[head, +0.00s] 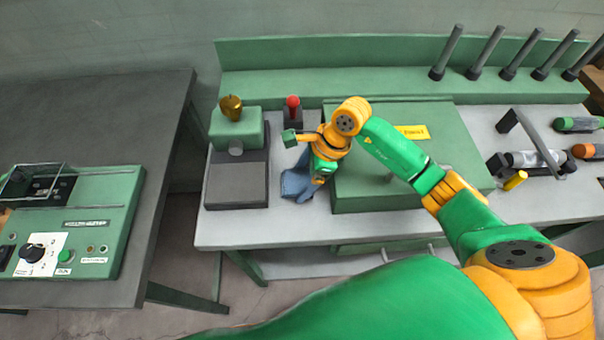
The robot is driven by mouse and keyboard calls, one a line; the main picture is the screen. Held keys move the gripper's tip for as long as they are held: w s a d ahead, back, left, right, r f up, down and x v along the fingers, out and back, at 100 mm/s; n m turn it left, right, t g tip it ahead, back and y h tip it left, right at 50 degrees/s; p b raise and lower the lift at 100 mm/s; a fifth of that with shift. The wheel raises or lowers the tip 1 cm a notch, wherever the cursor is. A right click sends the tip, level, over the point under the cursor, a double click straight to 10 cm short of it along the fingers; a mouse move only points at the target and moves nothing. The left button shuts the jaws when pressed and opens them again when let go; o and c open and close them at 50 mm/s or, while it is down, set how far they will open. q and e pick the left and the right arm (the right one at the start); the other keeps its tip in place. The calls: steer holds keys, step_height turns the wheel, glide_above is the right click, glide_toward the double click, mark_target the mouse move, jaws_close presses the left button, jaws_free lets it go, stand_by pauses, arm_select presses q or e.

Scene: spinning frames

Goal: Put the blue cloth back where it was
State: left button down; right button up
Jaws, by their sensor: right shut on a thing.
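The blue cloth (296,184) is a small crumpled piece at the middle of the light grey workbench, in the gap between a dark grey base plate on its left and a green box on its right. My right gripper (318,180) is over the cloth's right part and is shut on it. The wrist and fingers hide part of the cloth, and I cannot tell whether it is fully clear of the bench top. My left gripper is not in view.
A dark base plate (237,190) carries a green block with a golden knob. A red-knobbed lever (293,108) stands behind the gripper. The green box (380,190) blocks the right. A control panel (85,215) sits on the dark left table (150,150).

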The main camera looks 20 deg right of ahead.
steer(key=shift+f, duration=0.1)
steer(key=shift+f+b, duration=0.15)
steer(key=shift+b, duration=0.15)
steer(key=o, duration=1.1)
steer(key=shift+c, duration=0.2)
steer(key=shift+r, duration=0.25)
steer(key=v, duration=1.2)
steer(key=shift+b, duration=0.45)
steer(key=shift+s, duration=0.15)
